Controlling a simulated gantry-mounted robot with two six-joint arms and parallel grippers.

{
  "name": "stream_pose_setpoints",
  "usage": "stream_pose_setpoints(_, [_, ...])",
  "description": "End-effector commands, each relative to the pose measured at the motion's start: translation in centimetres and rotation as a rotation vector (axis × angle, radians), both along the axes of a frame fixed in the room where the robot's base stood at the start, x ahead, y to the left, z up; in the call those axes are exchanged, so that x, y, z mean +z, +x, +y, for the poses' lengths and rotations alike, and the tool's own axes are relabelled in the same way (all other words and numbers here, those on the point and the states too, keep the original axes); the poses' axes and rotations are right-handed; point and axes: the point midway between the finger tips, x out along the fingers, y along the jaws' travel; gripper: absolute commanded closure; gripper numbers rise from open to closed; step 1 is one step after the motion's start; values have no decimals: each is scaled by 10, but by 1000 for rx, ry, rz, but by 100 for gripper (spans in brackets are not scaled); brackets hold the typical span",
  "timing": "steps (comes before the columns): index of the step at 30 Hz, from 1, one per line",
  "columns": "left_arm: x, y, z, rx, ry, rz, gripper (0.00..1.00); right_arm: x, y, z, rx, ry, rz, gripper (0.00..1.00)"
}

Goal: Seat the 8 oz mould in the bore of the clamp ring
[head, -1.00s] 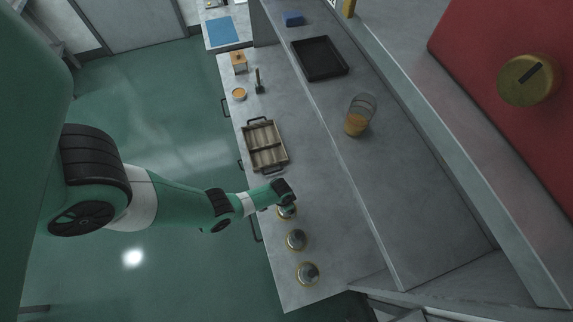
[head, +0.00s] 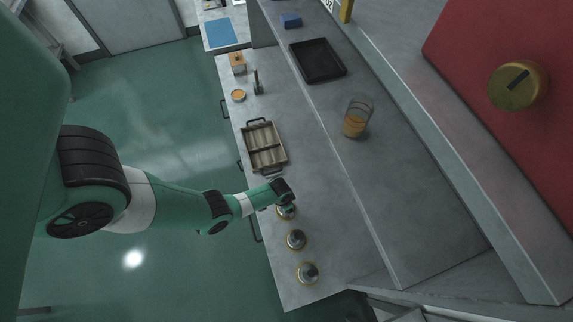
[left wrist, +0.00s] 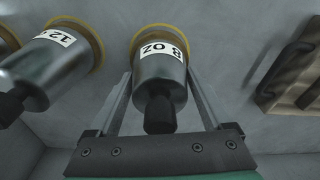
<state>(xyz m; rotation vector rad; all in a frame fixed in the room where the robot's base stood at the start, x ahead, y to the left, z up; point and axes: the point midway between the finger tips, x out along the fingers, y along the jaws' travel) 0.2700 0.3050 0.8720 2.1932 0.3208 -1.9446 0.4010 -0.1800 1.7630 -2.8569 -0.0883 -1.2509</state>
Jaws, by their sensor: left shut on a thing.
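The 8 oz mould (left wrist: 160,82) is a dark metal cup shape with a white label and a brass-coloured rim at its far end. My left gripper (left wrist: 160,75) has one finger on each side of it and is shut on it. In the head view my left gripper (head: 284,198) is over the far end of a row of moulds, partly hiding the 8 oz mould (head: 286,213). I cannot tell whether the mould touches the counter. I cannot identify the clamp ring for certain; a small round orange-topped thing (head: 238,95) stands farther up the counter. My right gripper is out of view.
A 12 oz mould (left wrist: 48,68) stands beside the held one. Two moulds (head: 296,240) (head: 307,273) stand nearer the counter's end. A wooden tray (head: 282,158), an upright tool (head: 256,82), a clear cup stack (head: 357,115) and a black tray (head: 342,72) are farther along.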

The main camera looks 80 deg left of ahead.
Motion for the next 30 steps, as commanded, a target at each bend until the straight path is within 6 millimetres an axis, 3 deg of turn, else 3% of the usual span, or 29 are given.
stream_pose_setpoints(3, [31,1,1,0,1,-3,100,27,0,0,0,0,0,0])
stream_pose_setpoints(12, [84,1,0,0,1,-2,100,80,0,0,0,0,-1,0])
stream_pose_setpoints(30, [87,1,1,0,1,-3,100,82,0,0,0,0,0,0])
